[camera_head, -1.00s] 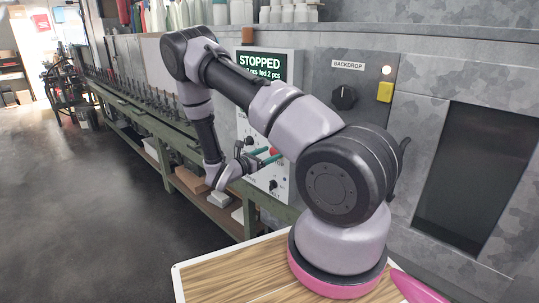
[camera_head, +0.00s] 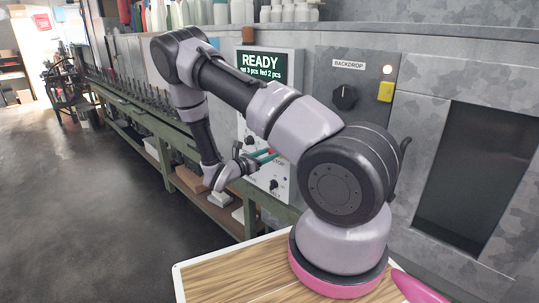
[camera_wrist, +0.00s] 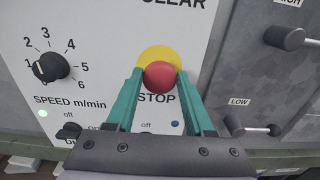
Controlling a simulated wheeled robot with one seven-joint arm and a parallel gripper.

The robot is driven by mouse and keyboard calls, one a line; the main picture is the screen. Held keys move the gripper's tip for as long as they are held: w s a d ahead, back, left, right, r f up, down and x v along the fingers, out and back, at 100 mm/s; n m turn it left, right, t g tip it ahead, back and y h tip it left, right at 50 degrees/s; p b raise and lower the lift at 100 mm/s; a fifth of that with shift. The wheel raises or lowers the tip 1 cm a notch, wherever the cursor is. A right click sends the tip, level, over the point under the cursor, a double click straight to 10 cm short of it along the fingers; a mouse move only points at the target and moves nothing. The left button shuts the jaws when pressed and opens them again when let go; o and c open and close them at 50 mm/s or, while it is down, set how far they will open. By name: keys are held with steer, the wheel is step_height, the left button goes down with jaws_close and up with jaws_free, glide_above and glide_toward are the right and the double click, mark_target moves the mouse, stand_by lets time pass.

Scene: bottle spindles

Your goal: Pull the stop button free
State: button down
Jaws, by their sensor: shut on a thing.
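The stop button is a red round knob (camera_wrist: 160,76) on a yellow disc (camera_wrist: 158,54), above the word STOP in the wrist view. My gripper (camera_wrist: 160,84) has its two teal fingers on either side of the red knob, shut on it. In the head view my gripper (camera_head: 266,156) reaches the white control panel (camera_head: 284,180), and my arm hides much of that panel. The display (camera_head: 262,67) on the panel reads READY in the head view.
A speed dial (camera_wrist: 50,67) sits left of the button. Two lever handles (camera_wrist: 284,38) stand to the right. A long green bench (camera_head: 160,118) with a row of spindles runs to the back left. The grey floor (camera_head: 85,210) is open at left.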

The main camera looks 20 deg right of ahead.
steer(key=shift+a, duration=0.15)
steer(key=shift+c, duration=1.4)
jaws_free()
steer(key=shift+a, duration=0.1)
steer(key=v, duration=1)
steer(key=shift+s+a, duration=0.2)
steer(key=shift+a, duration=0.1)
